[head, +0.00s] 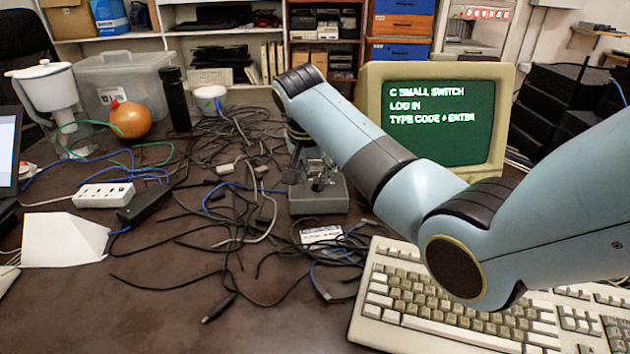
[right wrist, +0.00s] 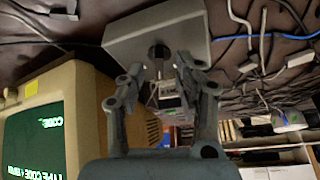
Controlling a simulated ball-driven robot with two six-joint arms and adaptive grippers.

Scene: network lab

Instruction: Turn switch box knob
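The switch box (head: 320,203) is a small grey box on the brown table, left of the monitor in the head view. In the right wrist view the box (right wrist: 190,30) fills the upper middle, and its dark round knob (right wrist: 158,50) faces the gripper. My right gripper (head: 318,172) is over the box in the head view and hides most of its top. In the right wrist view my right gripper (right wrist: 158,66) is open, with the knob between or just beyond its fingertips; contact cannot be told. My left gripper is not in view.
A monitor (head: 437,140) with green screen text stands right of the box, and a beige keyboard (head: 450,315) lies in front of it. Tangled black cables (head: 235,180) cover the table to the left. An orange ball-shaped object (head: 130,120) and a white power strip (head: 103,194) sit farther left.

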